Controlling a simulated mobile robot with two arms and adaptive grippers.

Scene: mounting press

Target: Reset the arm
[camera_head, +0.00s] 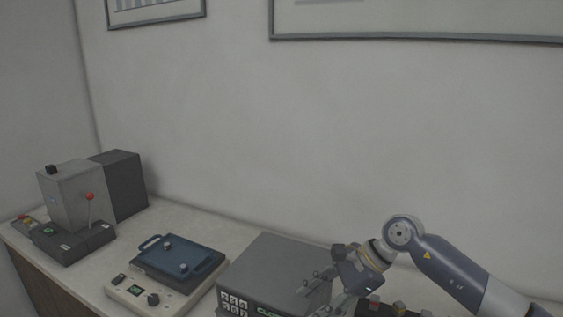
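My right arm comes in from the right, and its gripper (312,297) is at the bottom of the view, pointing left. Its two fingers look spread apart, with nothing seen between them. It overlaps the right side of a dark grey box (275,262) with a numbered keypad and a green lit display. The fingers partly cover the display text, and I cannot tell whether they touch the box. My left gripper is not in view.
A grey machine (73,195) with a red-knobbed lever stands at the far left. A light device (150,301) with a blue tray (180,256) on top stands mid-counter. Dark and red items (398,308) lie below my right arm. Bare counter (190,222) shows along the wall.

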